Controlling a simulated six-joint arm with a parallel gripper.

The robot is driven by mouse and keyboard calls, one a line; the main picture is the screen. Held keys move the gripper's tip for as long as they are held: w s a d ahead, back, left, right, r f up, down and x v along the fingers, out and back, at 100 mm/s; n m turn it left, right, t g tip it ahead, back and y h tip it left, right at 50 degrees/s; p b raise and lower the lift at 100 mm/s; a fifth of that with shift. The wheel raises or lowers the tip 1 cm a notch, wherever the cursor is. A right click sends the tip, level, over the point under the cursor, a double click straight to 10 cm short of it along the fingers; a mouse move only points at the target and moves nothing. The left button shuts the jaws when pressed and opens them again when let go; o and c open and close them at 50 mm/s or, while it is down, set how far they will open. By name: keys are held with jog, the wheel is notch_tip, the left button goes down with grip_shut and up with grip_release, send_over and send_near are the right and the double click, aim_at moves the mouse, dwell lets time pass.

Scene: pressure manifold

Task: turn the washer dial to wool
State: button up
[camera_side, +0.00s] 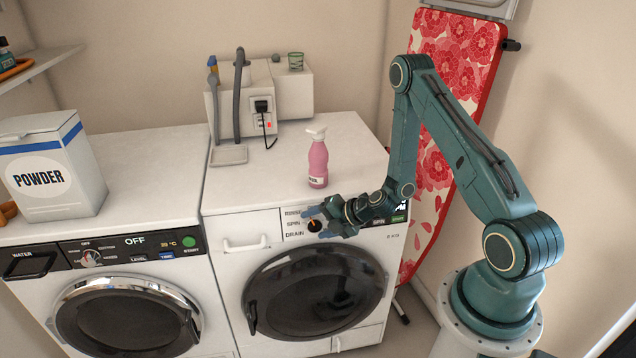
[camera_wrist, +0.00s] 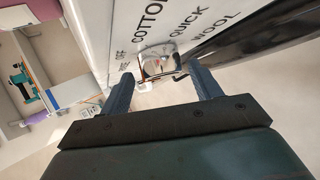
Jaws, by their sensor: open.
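The washer dial (camera_wrist: 158,62) is a shiny round knob in the wrist view, just beyond my fingertips. The labels OFF, COTTON, QUICK and WOOL (camera_wrist: 216,27) are printed beside it. Which label the dial points at I cannot tell. My gripper (camera_wrist: 163,84) is open, with one finger towards each side of the dial; contact is not clear. In the side view, my gripper (camera_side: 318,222) is at the control panel of the right washer (camera_side: 228,212), beside the labels RINSE, SPIN and DRAIN. It hides part of the dial and panel there.
A pink spray bottle (camera_side: 318,163) stands on the right washer's top, above my gripper. A second washer (camera_side: 150,205) with a powder box (camera_side: 60,180) on it is at left. A grey-white box with hoses (camera_side: 258,98) stands at the back. A red ironing board (camera_side: 455,50) leans behind my arm.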

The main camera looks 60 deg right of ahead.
jog(key=shift+w+a+r, duration=0.1)
jog(key=shift+w+r, duration=0.05)
jog(key=shift+r, duration=3)
notch_tip(320, 180, up, 13)
jog(key=shift+r, duration=0.15)
jog(key=s+f+n+g+h, duration=0.1)
jog(key=s+f, duration=0.1)
jog(key=s+a+f+n+g+h, duration=0.1)
jog(key=f+g, duration=0.1)
jog(key=f, duration=0.1)
jog(key=s+a+f+n+g+h, duration=0.1)
jog(key=s+f+g, duration=0.1)
jog(key=shift+s+f+n+h, duration=0.25)
jog(key=shift+s+n+h, duration=0.05)
jog(key=shift+d+f, duration=0.1)
jog(key=shift+x, duration=6.8)
